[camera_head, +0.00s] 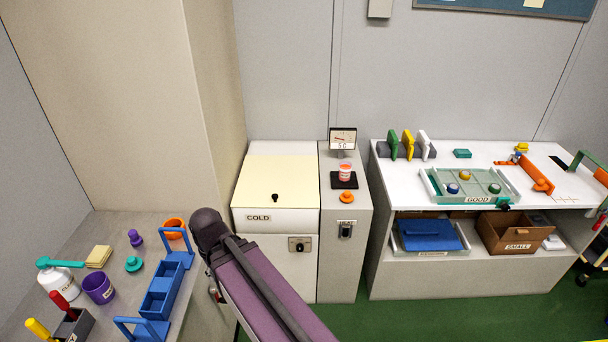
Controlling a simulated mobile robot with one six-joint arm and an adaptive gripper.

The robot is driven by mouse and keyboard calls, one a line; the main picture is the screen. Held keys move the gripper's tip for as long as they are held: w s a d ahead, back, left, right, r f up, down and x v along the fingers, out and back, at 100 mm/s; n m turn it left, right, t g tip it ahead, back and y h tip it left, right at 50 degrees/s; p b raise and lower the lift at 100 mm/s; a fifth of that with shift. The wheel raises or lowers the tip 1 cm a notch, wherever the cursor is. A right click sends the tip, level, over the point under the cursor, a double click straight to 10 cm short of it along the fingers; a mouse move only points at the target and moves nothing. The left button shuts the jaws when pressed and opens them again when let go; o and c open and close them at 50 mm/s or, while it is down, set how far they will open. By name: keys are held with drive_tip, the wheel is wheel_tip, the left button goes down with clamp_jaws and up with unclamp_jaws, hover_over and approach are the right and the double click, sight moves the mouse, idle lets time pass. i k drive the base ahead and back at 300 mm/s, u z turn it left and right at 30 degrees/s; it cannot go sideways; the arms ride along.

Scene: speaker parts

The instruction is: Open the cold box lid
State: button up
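The cold box (252,219) stands against the back wall, left of centre, with "COLD" on its front. Its cream lid (290,172) lies flat and closed on top. A small black knob (275,197) sits near the lid's front edge. A dial (299,244) is on the cabinet front below. My purple arm reaches up from the bottom of the picture, in front of the cabinet's lower left. My gripper's fingers are not visible.
Right of the cold box is a narrow "HEAT" unit (346,238) with a small jar (345,172) and an orange knob (347,197) on top. A white bench (470,150) with a green tray (432,185) stands further right. A grey counter (105,230) holds a blue carrier (160,292) at left. Green floor is clear.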

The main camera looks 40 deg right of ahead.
sight(264, 181)
drive_tip(key=z, duration=0.9)
drive_tip(key=k, duration=0.95)
drive_tip(key=u, duration=0.05)
drive_tip(key=i, duration=0.7)
drive_tip(key=z, duration=0.05)
